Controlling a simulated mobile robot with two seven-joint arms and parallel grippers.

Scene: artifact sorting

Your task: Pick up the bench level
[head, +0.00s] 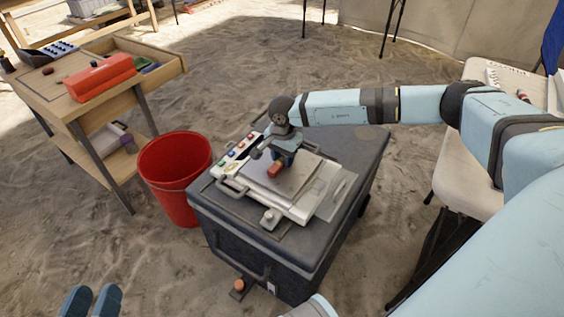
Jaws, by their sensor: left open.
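My right arm comes in from the right, and its gripper (281,163) points down over the pale plate of a white device (300,208). A small red block (275,169) is right at its fingertips. I cannot tell whether the fingers grip the block or only touch it, nor whether it is the bench level. The device sits on a dark grey case (345,225) and has coloured buttons along its left edge. My left gripper (91,302) shows only its two blue fingers at the bottom left, apart and empty. No other thing is clearly a bench level.
A red bucket (175,165) stands left of the case. A wooden workbench (120,92) at the left bears a red-orange box (100,77) and small items. A white table (462,165) stands at the right. Sandy ground (250,60) behind the case is mostly clear.

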